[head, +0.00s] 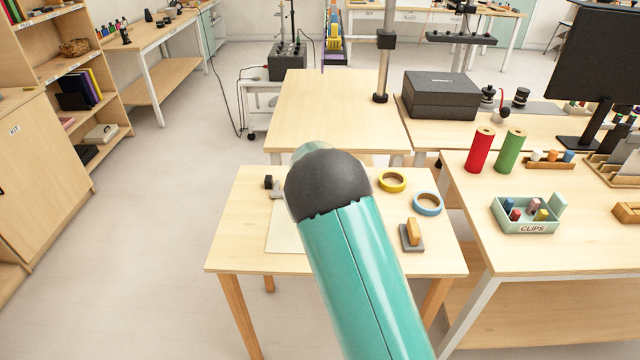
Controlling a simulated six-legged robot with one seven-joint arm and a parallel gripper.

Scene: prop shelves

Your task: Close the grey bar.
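My teal arm link and its dark rounded joint rise through the middle of the head view and cover the centre of a small wooden table (235,245). My gripper is not in view. A small grey piece (277,190) beside a black block (268,182) lies at the table's back left, partly hidden by my arm. It may be the grey bar, but I cannot tell for sure, nor whether it is open or closed. A pale sheet or board (283,236) lies in front of it, also partly covered.
On the table's right are a yellow tape ring (392,182), a blue tape ring (428,204) and an orange block on a grey base (412,236). A right-hand bench holds red (480,150) and green (509,152) cylinders and a clips tray (530,228). The left floor is clear.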

